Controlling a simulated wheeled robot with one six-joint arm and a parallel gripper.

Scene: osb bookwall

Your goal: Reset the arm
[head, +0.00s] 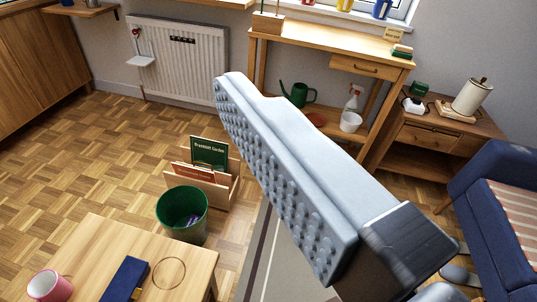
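My gripper (285,170) fills the middle and right of the head view. One long pale blue-grey finger shows, with a studded pad on its left face and a dark block at its base at the lower right. The pad is bare, with nothing against it. The other finger is not in view. The finger points up and left, over the floor and in front of the wooden bench. No held object shows.
A low wooden table (95,255) at the lower left bears a pink mug (50,287) and a blue box (126,278). A green bin (183,215) and book rack (222,190) stand behind it. A bench (330,38), side cabinet (425,140) and blue sofa (490,205) stand right. The left floor is clear.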

